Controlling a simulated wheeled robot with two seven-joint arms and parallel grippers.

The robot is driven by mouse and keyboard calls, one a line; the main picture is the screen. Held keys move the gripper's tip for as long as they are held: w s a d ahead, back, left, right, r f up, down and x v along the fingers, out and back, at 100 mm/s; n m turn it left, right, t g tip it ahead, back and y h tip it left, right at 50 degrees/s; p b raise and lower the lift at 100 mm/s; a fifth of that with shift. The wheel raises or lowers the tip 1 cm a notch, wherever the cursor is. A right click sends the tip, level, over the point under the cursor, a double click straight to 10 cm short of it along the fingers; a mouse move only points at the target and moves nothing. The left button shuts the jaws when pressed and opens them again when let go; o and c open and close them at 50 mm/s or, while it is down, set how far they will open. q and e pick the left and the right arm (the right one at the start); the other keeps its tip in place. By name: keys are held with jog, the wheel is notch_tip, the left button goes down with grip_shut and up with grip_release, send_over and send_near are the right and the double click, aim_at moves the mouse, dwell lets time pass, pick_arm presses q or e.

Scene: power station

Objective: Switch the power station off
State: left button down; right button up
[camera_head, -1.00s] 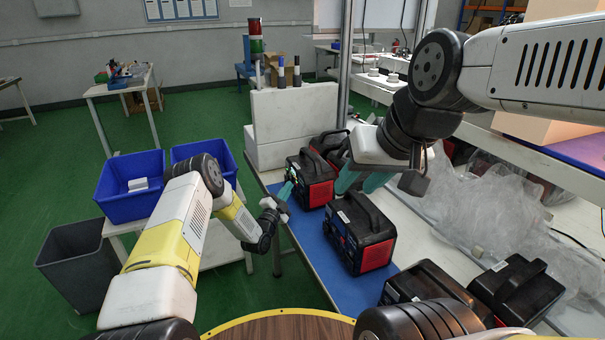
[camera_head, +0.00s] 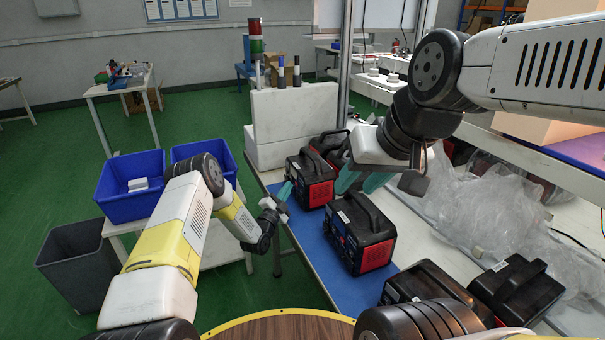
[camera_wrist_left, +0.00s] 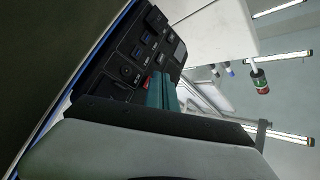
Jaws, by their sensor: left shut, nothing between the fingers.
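A black and red power station (camera_head: 318,190) stands at the far part of the blue mat. Its dark panel (camera_wrist_left: 140,50) with ports and a small red switch (camera_wrist_left: 145,82) fills the upper left of the left wrist view. My left gripper (camera_head: 286,190) is shut and empty, its teal fingertips close to this panel; it also shows in the left wrist view (camera_wrist_left: 162,92). I cannot tell whether they touch it. My right gripper (camera_head: 357,184) is open and empty, above and behind a second power station (camera_head: 370,240) in the mat's middle.
More power stations (camera_head: 430,285) stand at the near right and behind the far one. Clear plastic wrap (camera_head: 490,210) lies on the right. A white box (camera_head: 295,115) stands behind. Blue bins (camera_head: 130,205) are at the left.

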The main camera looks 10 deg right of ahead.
pick_arm(q)
jog(key=shift+s+a, duration=0.1)
jog(key=shift+a, duration=0.3)
jog(key=shift+a, duration=0.1)
jog(key=a, duration=0.1)
jog(key=s+a, duration=0.1)
jog(key=a, duration=0.3)
jog(key=shift+s+a, duration=0.25)
jog(key=shift+s, duration=0.15)
